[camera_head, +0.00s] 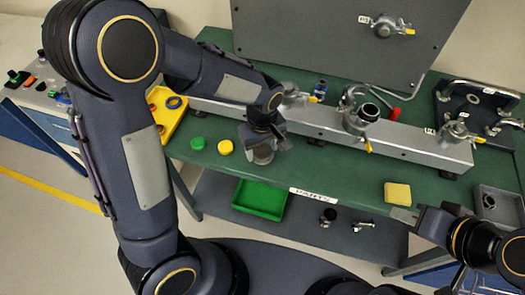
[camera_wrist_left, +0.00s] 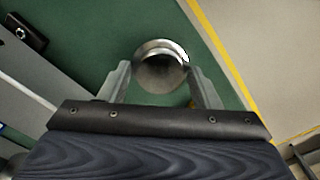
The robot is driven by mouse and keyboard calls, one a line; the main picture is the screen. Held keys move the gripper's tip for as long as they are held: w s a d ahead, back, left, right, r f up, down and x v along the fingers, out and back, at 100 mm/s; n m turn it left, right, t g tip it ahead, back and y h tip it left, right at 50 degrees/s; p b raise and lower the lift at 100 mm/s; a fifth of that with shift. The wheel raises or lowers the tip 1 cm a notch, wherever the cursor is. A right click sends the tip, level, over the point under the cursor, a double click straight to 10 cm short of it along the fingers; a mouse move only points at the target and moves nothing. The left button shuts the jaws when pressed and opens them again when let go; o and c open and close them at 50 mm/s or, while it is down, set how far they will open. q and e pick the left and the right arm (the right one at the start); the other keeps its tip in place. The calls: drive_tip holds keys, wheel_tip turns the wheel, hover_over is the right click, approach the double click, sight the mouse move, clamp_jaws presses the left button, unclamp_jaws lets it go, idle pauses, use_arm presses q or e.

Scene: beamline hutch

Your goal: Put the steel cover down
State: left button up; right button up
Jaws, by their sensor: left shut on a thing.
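My left gripper (camera_head: 260,143) is over the near part of the green bench (camera_head: 317,170), in front of the long metal beam (camera_head: 330,127). It is shut on the steel cover (camera_head: 263,155), a small round grey metal piece. In the left wrist view the steel cover (camera_wrist_left: 160,66) shows as a shiny round shape between the two fingers, with green bench top around it. I cannot tell whether its underside touches the bench. My right gripper (camera_head: 404,214) is at the bench's front right edge; its fingers are too small to read.
A green cap (camera_head: 198,143) and a yellow cap (camera_head: 225,147) lie left of the left gripper. A yellow tray (camera_head: 167,113) is behind them. Clamped fittings (camera_head: 362,117) stand along the beam. A yellow block (camera_head: 397,194) lies front right. Bare bench lies right of the gripper.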

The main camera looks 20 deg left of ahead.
sight(263, 151)
use_arm(q)
drive_tip(key=shift+f, duration=1.25)
drive_tip(key=shift+f, duration=0.1)
drive_tip(key=shift+f, duration=0.2)
drive_tip(key=o, duration=1)
drive_tip(key=shift+r, duration=0.15)
